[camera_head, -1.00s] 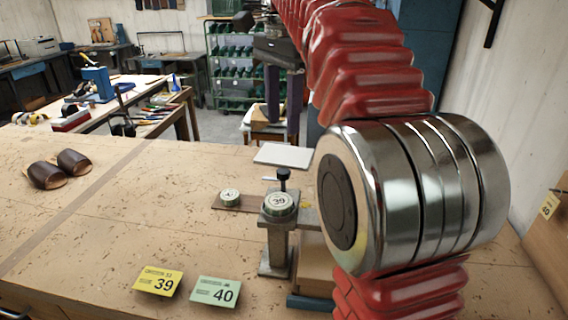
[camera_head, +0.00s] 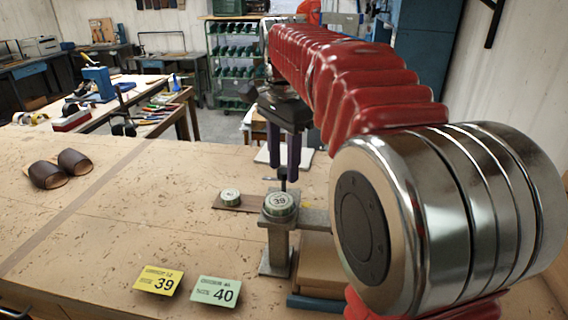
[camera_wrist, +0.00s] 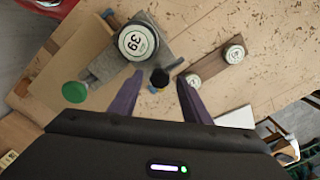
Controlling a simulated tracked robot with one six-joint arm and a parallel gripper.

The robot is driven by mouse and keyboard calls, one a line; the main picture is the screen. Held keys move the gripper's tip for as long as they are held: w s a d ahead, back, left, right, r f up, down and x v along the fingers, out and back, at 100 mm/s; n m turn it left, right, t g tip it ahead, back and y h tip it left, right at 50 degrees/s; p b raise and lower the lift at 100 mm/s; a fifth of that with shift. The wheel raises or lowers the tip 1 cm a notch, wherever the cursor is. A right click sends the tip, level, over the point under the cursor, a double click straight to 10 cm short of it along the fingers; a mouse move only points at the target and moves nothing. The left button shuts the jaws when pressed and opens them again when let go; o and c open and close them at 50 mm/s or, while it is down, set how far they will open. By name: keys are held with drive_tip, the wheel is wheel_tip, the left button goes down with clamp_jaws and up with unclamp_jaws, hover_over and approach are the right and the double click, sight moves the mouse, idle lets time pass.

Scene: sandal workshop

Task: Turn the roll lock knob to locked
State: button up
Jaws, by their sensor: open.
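A grey metal stand (camera_head: 276,240) on the bench carries a round cap marked 39 (camera_head: 280,201). A small black knob (camera_head: 283,173) stands upright just behind the cap. In the wrist view the black knob (camera_wrist: 160,77) lies between and just beyond my fingertips, and a green round knob (camera_wrist: 74,91) is on the left. I cannot tell which one is the roll lock knob, nor its setting. My gripper (camera_head: 285,168) is open, fingers pointing down, one on each side of the black knob in the picture. It also shows in the wrist view (camera_wrist: 160,85); contact is not visible.
A second capped piece (camera_head: 230,195) sits on a brown strip left of the stand. A yellow card 39 (camera_head: 158,281) and a green card 40 (camera_head: 216,291) lie in front. Brown sandals (camera_head: 60,168) are at left. The bench's middle left is clear.

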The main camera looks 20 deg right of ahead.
drive_tip(key=shift+f, duration=0.25)
drive_tip(key=shift+c, duration=0.3)
drive_tip(key=c, duration=1)
